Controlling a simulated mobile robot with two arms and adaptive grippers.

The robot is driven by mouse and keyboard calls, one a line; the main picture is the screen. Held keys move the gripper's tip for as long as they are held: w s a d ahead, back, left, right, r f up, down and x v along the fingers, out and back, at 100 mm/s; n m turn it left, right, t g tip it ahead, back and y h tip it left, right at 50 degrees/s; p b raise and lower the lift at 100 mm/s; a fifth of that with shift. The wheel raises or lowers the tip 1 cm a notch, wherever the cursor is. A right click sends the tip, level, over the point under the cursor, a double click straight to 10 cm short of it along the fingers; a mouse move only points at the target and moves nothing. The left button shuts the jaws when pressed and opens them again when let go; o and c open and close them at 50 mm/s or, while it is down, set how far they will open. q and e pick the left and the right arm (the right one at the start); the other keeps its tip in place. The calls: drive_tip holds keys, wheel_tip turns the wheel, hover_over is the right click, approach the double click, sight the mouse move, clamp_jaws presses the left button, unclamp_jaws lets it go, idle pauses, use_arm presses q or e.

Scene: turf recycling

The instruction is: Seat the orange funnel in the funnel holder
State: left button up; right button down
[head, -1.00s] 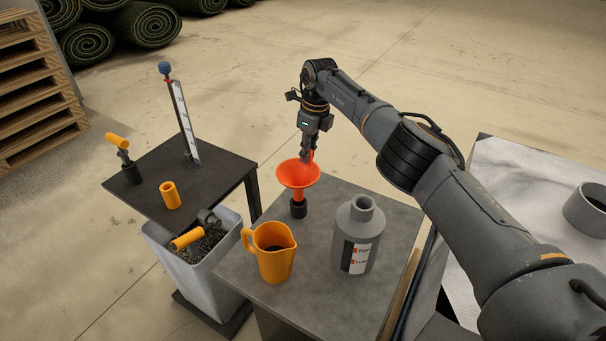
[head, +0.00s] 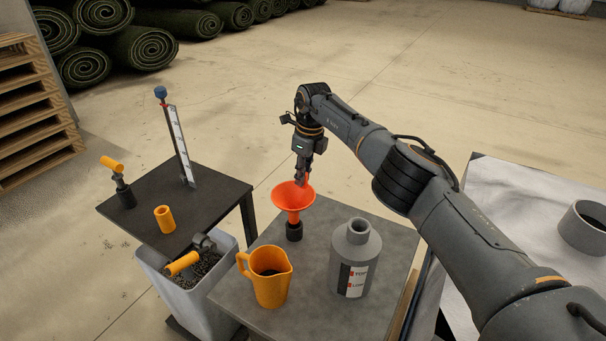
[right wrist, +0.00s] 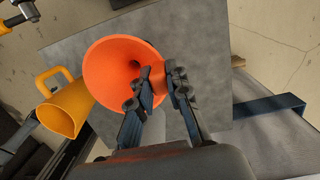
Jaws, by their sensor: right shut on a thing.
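The orange funnel (head: 294,197) is upright with its wide mouth up, above the near table. My right gripper (head: 302,181) is shut on the funnel's rim from above. In the right wrist view the fingers (right wrist: 161,88) pinch the wall of the funnel (right wrist: 108,72) on its right side. The funnel holder (head: 294,232) is a small black cylinder on the table directly under the funnel. The orange stem meets the holder's top in the head view; I cannot tell how deep it sits. The holder is hidden in the right wrist view. My left gripper is not in view.
An orange jug (head: 270,284) and a grey bottle (head: 356,260) stand on the same grey table (head: 318,232), in front of the funnel. A dark side table (head: 205,187) with a gauge and orange-handled parts is left, beside a grey bin (head: 190,300).

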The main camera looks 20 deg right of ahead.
sight(303, 190)
drive_tip(key=shift+f, duration=0.15)
idle(0.5)
drive_tip(key=shift+f+b, duration=0.35)
drive_tip(key=shift+b, duration=0.05)
drive_tip(key=shift+f+b, duration=1.7)
drive_tip(key=shift+f, duration=0.6)
drive_tip(key=c, duration=1.2)
unclamp_jaws()
drive_tip(key=r, duration=0.8)
drive_tip(key=s+d+r, duration=0.1)
drive_tip(key=r, duration=0.3)
